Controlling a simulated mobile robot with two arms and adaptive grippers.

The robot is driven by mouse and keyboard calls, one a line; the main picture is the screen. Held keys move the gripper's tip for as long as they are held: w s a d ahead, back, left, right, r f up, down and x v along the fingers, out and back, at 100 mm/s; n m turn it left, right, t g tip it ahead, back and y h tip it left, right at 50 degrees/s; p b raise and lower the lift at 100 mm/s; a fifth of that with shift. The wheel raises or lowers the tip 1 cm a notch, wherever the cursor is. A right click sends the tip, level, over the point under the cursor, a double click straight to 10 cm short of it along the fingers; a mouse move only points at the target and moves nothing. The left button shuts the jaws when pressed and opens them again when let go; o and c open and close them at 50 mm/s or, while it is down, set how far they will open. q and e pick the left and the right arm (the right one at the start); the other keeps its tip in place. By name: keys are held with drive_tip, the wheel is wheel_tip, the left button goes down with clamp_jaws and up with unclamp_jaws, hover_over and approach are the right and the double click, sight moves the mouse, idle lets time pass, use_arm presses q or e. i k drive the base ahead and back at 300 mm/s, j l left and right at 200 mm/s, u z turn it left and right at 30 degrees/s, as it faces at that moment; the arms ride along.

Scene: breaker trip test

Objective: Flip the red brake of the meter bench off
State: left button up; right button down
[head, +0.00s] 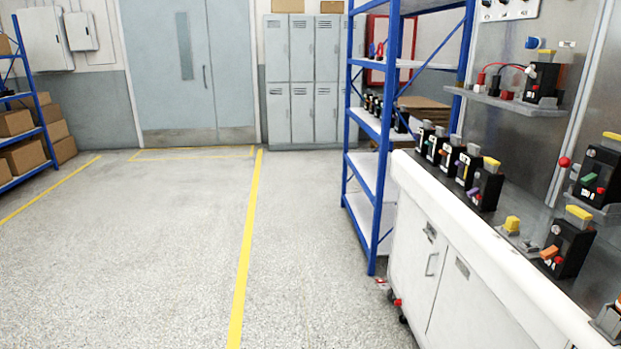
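The white bench (425,265) stands at the right, with cabinet doors and a worktop that runs out of frame. At its lower left corner, near the floor, a small red part (397,302) sits beside a dark caster (403,319); it looks like a brake lever, but its position is too small to tell. Another small red piece (380,282) shows near the floor farther back, by the foot of the blue shelf. Neither of my grippers is in view.
A blue-framed shelf (373,180) stands just beyond the bench. The floor (180,270) at left and centre is clear, crossed by yellow lines.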

sight(382, 282)
drive_tip(key=i+j, duration=0.1)
drive_tip(key=i, duration=2.05)
drive_tip(key=i+j+z, duration=0.1)
drive_tip(key=i+z, duration=0.35)
drive_tip(key=i+j+z, duration=0.3)
drive_tip(key=i+z, duration=0.15)
drive_tip(key=i, duration=0.15)
drive_tip(key=i+j+z, duration=0.9)
drive_tip(key=j, duration=0.15)
